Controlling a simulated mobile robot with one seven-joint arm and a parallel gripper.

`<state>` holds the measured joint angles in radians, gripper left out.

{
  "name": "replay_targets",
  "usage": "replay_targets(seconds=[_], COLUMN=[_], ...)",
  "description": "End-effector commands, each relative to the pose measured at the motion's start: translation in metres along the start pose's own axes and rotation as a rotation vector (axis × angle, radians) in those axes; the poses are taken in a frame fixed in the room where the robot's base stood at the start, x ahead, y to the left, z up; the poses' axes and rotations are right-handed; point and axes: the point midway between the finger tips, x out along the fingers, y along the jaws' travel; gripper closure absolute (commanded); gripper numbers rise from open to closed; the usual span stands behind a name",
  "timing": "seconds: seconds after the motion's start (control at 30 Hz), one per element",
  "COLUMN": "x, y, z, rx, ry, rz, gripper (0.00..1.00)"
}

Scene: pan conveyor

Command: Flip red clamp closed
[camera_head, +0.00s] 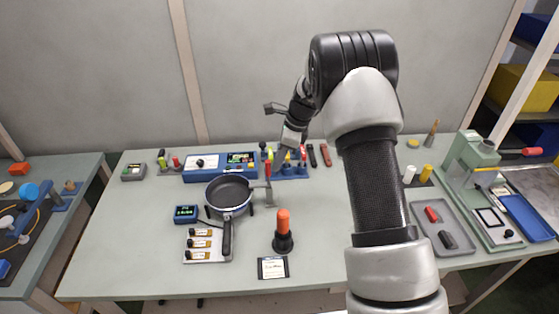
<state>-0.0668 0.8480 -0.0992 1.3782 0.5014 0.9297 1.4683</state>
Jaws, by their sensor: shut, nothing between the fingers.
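A small red upright handle (268,171), which looks like the red clamp, stands at the right side of the dark pan (231,190) on a grey bracket (260,195). The handle points up. My gripper (280,160) reaches down from the upper right, just right of and behind the red handle. It is shut and holds nothing. It looks apart from the handle, but the fingertips are small and overlap the blue rack behind them, so contact is hard to tell.
A blue panel box (213,174) and a blue tool rack (296,171) stand behind the pan. An orange-topped black post (283,234) stands in front. A grey tray (445,238) lies at right.

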Motion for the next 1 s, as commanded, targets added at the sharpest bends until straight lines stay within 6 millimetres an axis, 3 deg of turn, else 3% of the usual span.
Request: replay_targets(seconds=[0.47, 0.57, 0.77, 1.0], x=[0.001, -0.002, -0.013, -0.070], y=[0.002, 0.002, 0.002, 0.002], z=[0.009, 0.003, -0.031, -0.025], rx=[-0.006, -0.005, -0.002, -0.006], ry=[-0.014, -0.014, -0.007, -0.005], rz=[0.004, 0.004, 0.002, -0.002], gripper=[1.00, 1.00, 1.00, 1.00])
